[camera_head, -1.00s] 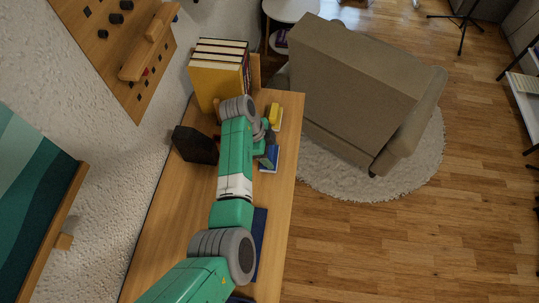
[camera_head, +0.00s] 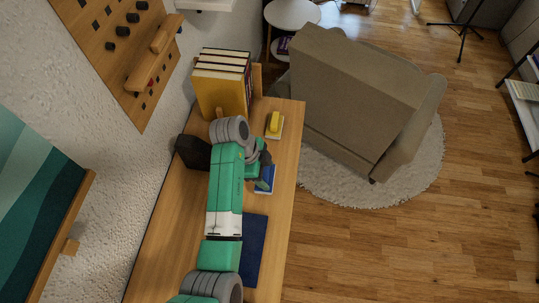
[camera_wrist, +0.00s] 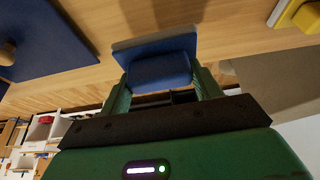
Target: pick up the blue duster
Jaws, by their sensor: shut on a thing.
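The blue duster (camera_wrist: 160,72) is a blue block between the two green fingers of my gripper (camera_wrist: 161,78) in the wrist view. My gripper is shut on it. A flat blue piece (camera_wrist: 155,43) shows just beyond the block; I cannot tell whether it is part of the duster or lies under it. In the head view the gripper (camera_head: 257,168) is over the wooden desk, and the blue duster (camera_head: 266,180) shows at its front right, partly hidden by the arm. I cannot tell whether it is clear of the desk.
A yellow block (camera_head: 275,122) on a pale base is farther along the desk (camera_head: 170,240). Upright books (camera_head: 222,88), a dark object (camera_head: 192,152) by the wall and a flat navy item (camera_head: 252,250) are near the arm. A beige armchair (camera_head: 350,95) stands right of the desk.

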